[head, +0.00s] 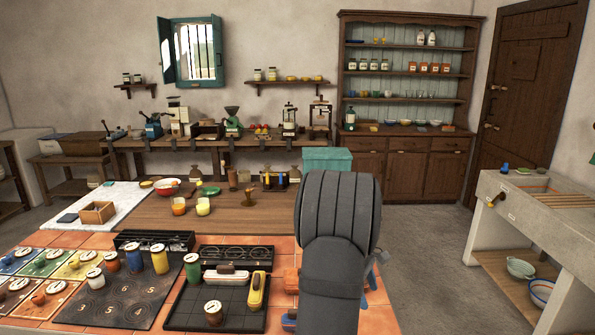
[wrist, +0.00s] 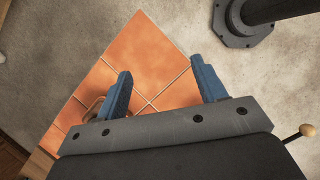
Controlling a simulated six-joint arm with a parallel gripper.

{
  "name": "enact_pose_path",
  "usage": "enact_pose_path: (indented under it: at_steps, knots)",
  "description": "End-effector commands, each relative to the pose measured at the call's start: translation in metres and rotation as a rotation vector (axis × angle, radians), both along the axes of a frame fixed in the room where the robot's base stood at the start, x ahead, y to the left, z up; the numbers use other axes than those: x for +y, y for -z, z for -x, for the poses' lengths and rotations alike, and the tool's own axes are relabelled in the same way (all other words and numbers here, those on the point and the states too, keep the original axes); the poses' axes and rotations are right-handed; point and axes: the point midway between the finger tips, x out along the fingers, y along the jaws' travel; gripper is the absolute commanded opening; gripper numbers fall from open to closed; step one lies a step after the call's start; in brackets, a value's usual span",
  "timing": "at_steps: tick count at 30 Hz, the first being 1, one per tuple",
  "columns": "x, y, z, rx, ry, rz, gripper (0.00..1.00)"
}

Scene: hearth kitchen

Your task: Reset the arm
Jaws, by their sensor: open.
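My gripper (wrist: 162,88) shows in the wrist view with its two blue fingers spread wide apart and nothing between them. It hangs above a corner of the orange tiled counter (wrist: 150,62), with the grey floor past the tile edge. In the head view my dark grey arm rises at the right end of the tiled counter (head: 175,325) and hides part of it. Only small blue bits of the gripper show beside the arm there, so its fingers are mostly hidden in that view.
A black tray (head: 232,322) with a yellow-handled thing, a burner plate (head: 115,298) with jars, and coloured cards (head: 45,262) crowd the counter's left and middle. A wooden box (head: 97,213) sits behind. A stone sink (head: 550,215) stands right, across open floor (head: 430,250).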

Motion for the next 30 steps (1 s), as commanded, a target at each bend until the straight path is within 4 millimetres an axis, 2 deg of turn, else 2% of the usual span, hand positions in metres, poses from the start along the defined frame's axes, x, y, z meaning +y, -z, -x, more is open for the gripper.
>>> enact_pose_path:
  at_steps: [9,19,24,30]
  knots:
    - [-0.036,0.0,0.036,0.0,-0.261,0.0,0.64]
    - [-0.061,0.001,0.072,0.0,-0.516,0.001,0.64]
    - [-0.044,0.016,0.052,0.002,-0.528,0.0,0.64]
    - [-0.034,0.025,0.041,0.001,-0.525,0.001,0.64]
